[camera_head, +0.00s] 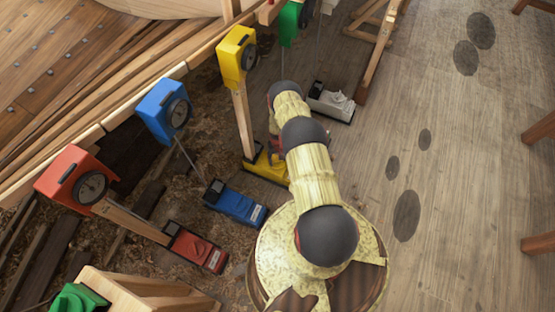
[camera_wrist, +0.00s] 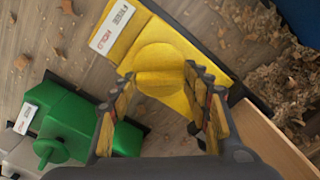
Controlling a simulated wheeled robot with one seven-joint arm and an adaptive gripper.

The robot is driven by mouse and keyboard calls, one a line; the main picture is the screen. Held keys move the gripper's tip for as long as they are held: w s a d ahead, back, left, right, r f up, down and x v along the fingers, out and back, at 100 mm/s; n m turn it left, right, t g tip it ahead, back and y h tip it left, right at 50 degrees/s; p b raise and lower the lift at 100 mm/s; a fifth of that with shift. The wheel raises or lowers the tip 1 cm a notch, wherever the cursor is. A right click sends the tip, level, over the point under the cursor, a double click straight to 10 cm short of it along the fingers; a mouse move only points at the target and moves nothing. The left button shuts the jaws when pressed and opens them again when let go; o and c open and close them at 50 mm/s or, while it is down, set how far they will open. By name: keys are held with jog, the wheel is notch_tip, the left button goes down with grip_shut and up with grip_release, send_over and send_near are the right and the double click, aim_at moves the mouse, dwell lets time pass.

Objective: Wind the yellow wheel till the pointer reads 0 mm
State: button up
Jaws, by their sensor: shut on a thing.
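The yellow wheel (camera_wrist: 158,57) is a round knob on the yellow base (camera_wrist: 195,45), which bears a white label. My gripper (camera_wrist: 160,76) has one finger on each side of the wheel and is shut on it. In the head view the yellow base (camera_head: 266,168) lies on the ground, partly behind my arm. A wooden post rises from it to the yellow gauge box (camera_head: 234,48) at the hull's edge. Its dial (camera_head: 249,57) faces right; the pointer is too small to read. The wheel and my fingers are hidden by my arm in that view.
Blue (camera_head: 235,202) and red (camera_head: 196,248) bases stand nearer, a grey-white one (camera_head: 331,102) beyond. A green base (camera_wrist: 65,120) stands close by in the wrist view. The hull planks run along the left. The wooden floor at right is mostly clear.

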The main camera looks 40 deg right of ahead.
aim_at(277, 160)
jog(key=shift+m, duration=0.5)
jog(key=shift+s, duration=0.1)
jog(key=o, duration=1.2)
jog(key=shift+c, duration=0.2)
jog(key=shift+r, duration=0.1)
notch_tip(277, 160, up, 12)
jog(key=shift+a, duration=0.1)
jog(key=shift+c, duration=0.5)
